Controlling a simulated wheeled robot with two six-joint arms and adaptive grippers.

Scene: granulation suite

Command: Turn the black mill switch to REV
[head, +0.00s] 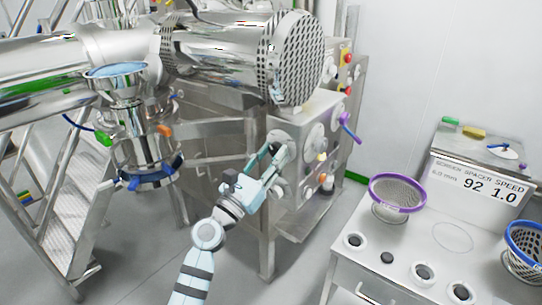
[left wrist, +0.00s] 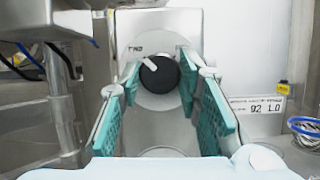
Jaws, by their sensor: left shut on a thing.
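The black mill switch (left wrist: 160,78) is a round dark knob with a white pointer, on a pale round plate on a grey panel. Its pointer is tilted to the upper left, toward a small label that looks like FWD. A REV label cannot be made out. My left gripper (left wrist: 160,80) has its teal pads on either side of the knob and is shut on it. In the head view my left gripper (head: 277,158) reaches the front of the machine cabinet and mostly hides the switch. My right gripper is not in view.
Other knobs and buttons sit on the cabinet (head: 310,115) to the right of my gripper. A perforated steel drum (head: 300,58) hangs above. A white bench (head: 430,240) at right carries a purple-rimmed sieve (head: 398,196) and a sign reading 92 and 1.0 (head: 480,185).

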